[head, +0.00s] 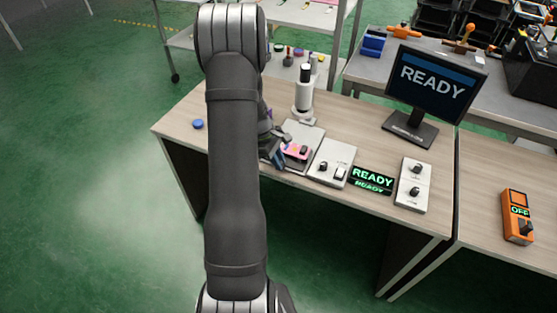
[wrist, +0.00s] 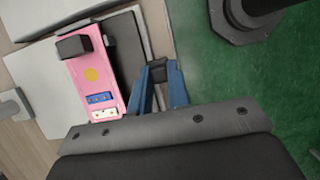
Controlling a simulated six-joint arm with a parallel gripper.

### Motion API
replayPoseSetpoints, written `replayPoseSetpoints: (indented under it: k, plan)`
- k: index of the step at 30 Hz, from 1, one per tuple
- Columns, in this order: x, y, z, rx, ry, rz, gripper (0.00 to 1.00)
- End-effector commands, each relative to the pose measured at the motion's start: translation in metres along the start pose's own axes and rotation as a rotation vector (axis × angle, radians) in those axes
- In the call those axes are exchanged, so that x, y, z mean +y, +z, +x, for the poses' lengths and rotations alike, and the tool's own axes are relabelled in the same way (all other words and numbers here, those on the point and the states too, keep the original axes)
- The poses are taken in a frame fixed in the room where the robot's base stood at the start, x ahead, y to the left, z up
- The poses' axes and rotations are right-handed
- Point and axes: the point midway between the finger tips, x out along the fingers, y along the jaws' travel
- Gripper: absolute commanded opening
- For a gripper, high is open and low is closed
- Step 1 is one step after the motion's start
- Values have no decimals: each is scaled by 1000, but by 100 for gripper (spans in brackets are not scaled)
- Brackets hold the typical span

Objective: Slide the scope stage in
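The scope stage (wrist: 92,72) is a pink plate with a black block, a yellow dot and blue and white labels; a dark plate (wrist: 126,46) lies beside it. In the head view the pink stage (head: 297,152) sits at the foot of the white microscope (head: 304,92), partly hidden by my arm. My gripper (wrist: 159,68) has its blue fingers at the stage's right side in the wrist view. A small dark block (wrist: 158,74) shows between the fingertips; whether they touch it is unclear. My gripper (head: 276,155) is mostly hidden in the head view.
Right of the stage are a grey switch box (head: 332,162), a READY sign (head: 373,180), a two-knob panel (head: 414,184) and a monitor (head: 435,85). An orange box (head: 517,216) reads OFF. A blue disc (head: 198,124) lies on the bench's clear left end.

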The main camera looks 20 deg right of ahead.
Motion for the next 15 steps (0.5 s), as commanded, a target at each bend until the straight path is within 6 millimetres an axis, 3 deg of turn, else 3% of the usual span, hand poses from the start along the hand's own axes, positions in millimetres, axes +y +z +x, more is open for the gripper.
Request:
replayPoseSetpoints:
  k: [7,15]
  plan:
    - [10,0,0,0,1,2,0]
    - [58,-1,0,1,1,3,0]
